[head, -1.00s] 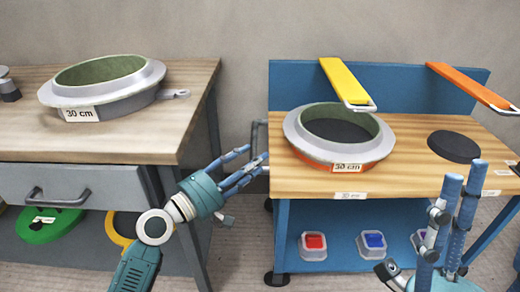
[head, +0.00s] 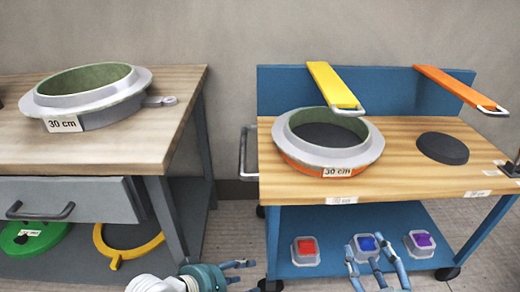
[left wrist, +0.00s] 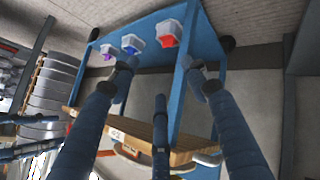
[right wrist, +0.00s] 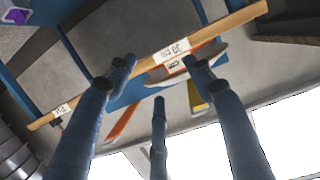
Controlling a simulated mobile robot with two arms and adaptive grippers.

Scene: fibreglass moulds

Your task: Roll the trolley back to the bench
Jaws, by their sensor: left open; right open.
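The trolley has a blue frame (head: 272,230), a wooden top (head: 410,150) and a push handle (head: 245,153) on its left end. It stands to the right of the wooden-topped bench (head: 120,150), with a narrow floor gap between them. My left gripper (head: 245,272) is open and empty, low in front of the trolley's left end, apart from the handle. My right gripper (head: 372,248) is open and empty in front of the lower shelf. The trolley also shows tilted in the left wrist view (left wrist: 205,35) and the right wrist view (right wrist: 105,88).
On the trolley top are a 30 cm ring mould (head: 285,140) and a black disc (head: 443,148). Yellow (head: 335,85) and orange (head: 460,88) bars jut over it. Red (head: 305,250), blue and purple boxes sit on its shelf. Another 30 cm mould (head: 85,90) sits on the bench.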

